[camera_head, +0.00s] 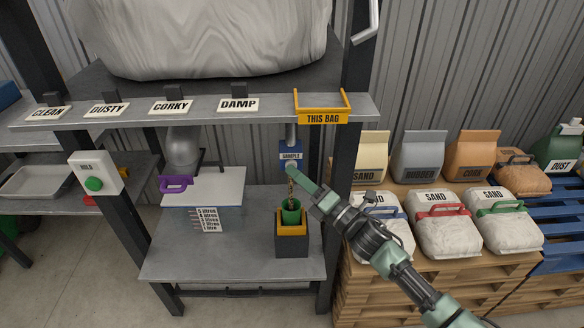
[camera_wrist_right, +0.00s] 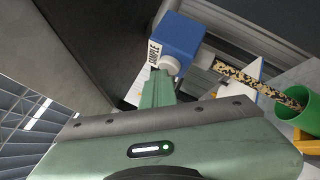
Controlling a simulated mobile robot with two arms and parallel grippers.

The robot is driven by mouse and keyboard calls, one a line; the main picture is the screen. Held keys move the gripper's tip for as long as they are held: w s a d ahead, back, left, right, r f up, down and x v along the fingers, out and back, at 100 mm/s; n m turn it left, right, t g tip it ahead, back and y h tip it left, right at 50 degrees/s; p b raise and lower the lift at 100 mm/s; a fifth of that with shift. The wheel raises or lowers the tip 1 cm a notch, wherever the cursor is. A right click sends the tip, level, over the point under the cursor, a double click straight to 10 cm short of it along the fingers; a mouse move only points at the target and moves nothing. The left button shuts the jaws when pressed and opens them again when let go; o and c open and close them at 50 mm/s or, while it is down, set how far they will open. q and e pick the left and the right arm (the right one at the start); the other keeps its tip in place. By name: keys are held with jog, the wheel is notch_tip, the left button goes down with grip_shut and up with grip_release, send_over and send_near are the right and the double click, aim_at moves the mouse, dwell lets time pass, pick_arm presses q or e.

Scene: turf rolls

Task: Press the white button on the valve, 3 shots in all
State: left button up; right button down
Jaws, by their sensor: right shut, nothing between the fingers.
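The blue valve (camera_head: 290,153) labelled SAMPLE hangs below the shelf; it also shows in the right wrist view (camera_wrist_right: 182,36). Its white button (camera_wrist_right: 169,63) faces my right gripper (camera_wrist_right: 160,84). The gripper is shut and empty, and its tips appear to be against the button. In the head view, the right gripper (camera_head: 297,173) reaches up to the valve from the right and hides the button. A speckled stream of grain (camera_wrist_right: 245,82) runs from the valve's outlet to the green cup (camera_head: 291,212). The cup stands in a dark holder with a yellow rim (camera_head: 291,229). My left gripper is not in view.
A yellow THIS BAG bracket (camera_head: 322,117) sits on the shelf above. CLEAN, DUSTY, CORKY and DAMP signs (camera_head: 170,106) line the shelf's edge. A HOLD box (camera_head: 95,172) with a green button is on the left post. Several bags stand on pallets at right.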

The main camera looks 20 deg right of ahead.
jog(key=shift+s+f, duration=0.1)
jog(key=shift+s+a+p, duration=0.3)
jog(key=shift+s+a, duration=0.05)
jog(key=shift+s, duration=0.4)
jog(key=s, duration=0.1)
jog(key=s+a, duration=0.1)
jog(key=s, duration=0.1)
jog(key=s+p, duration=0.1)
jog(key=shift+s+a, duration=0.25)
jog(key=shift+s, duration=0.15)
